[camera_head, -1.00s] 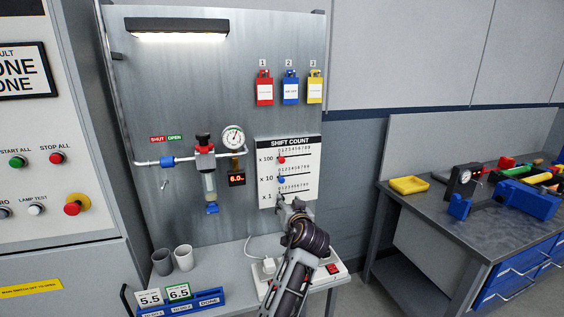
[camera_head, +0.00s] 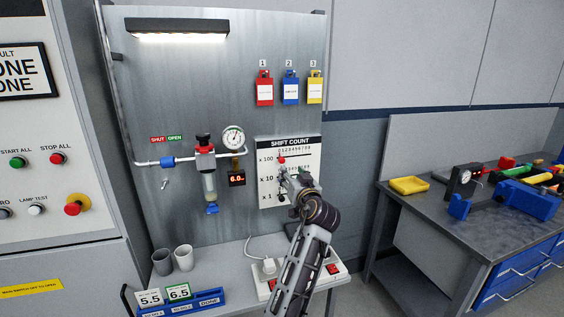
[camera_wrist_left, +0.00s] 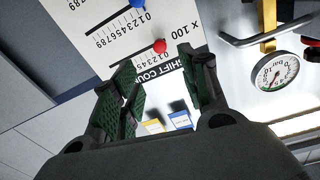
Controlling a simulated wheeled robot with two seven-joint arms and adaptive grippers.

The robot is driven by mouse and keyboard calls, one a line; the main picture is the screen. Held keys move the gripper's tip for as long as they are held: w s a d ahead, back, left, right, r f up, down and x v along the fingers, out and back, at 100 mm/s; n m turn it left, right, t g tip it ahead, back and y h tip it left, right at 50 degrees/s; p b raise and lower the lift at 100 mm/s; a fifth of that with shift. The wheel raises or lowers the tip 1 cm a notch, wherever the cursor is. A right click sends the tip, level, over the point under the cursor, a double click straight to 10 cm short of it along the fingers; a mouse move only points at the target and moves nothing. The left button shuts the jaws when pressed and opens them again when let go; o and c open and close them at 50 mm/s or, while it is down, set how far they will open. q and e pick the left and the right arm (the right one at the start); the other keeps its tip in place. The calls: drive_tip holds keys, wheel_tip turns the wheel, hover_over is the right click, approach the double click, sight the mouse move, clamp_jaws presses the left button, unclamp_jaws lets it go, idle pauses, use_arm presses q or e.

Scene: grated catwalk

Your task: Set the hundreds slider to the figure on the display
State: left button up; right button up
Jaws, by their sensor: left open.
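The SHIFT COUNT panel (camera_head: 305,190) is white, with three number scales marked x 100, x 10 and x 1. The hundreds slider's red knob (camera_head: 281,160) is near the low end of the top scale; I cannot read its exact digit. It also shows in the left wrist view (camera_wrist_left: 159,46). The blue tens knob (camera_wrist_left: 138,3) is at that view's top edge. My left gripper (camera_head: 284,172) is in front of the panel, just below the red knob. In the left wrist view its fingers (camera_wrist_left: 160,82) are apart and empty, short of the red knob. My right gripper is out of view.
A small display (camera_head: 237,180) under the gauge (camera_head: 233,136) shows red digits, seemingly 6.0. A pipe and regulator (camera_head: 206,165) are left of the panel. Below are a power strip (camera_head: 333,270), cups (camera_head: 183,257) and a blue card rack (camera_head: 208,299).

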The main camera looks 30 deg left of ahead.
sight(282, 161)
use_arm(q)
drive_tip(key=p+x, duration=0.2)
drive_tip(key=x, duration=0.9)
drive_tip(key=shift+r, duration=0.1)
drive_tip(key=shift+w+a, duration=0.65)
drive_tip(key=shift+w+a+p, duration=0.15)
drive_tip(key=shift+a+p, duration=0.1)
drive_tip(key=shift+p, duration=0.05)
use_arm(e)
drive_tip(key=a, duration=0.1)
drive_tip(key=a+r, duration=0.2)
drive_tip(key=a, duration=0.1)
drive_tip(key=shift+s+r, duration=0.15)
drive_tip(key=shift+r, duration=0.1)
